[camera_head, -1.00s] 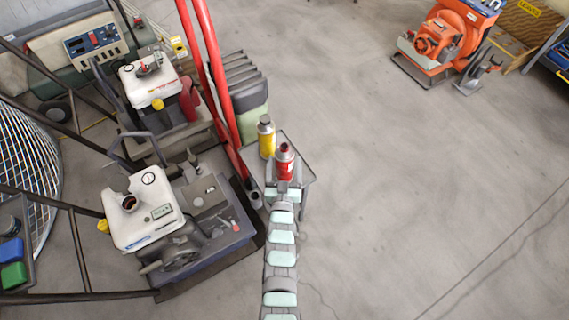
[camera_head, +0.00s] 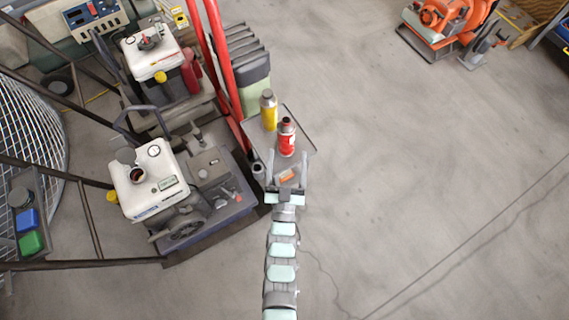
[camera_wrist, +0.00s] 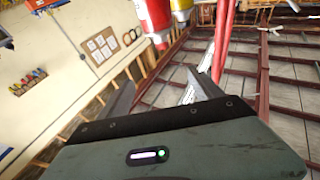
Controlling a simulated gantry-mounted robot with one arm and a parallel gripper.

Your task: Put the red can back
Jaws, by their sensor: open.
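The red can (camera_head: 287,141), with a white label and dark cap, stands upright on the small grey side table (camera_head: 304,146). A yellow can (camera_head: 269,113) stands just behind it to the left. My gripper (camera_head: 287,162) is open and empty at the table's near side, its fingers pointing at the red can with a visible gap to it. In the wrist view the red can (camera_wrist: 152,18) shows at the top, cut off by the edge, beyond the open fingers. The yellow can (camera_wrist: 181,9) is beside it.
A small orange patch (camera_head: 288,175) lies on the table between my fingers. Two machines with white tanks (camera_head: 150,178) and red upright bars (camera_head: 222,68) crowd the left. An orange machine (camera_head: 440,25) stands far right.

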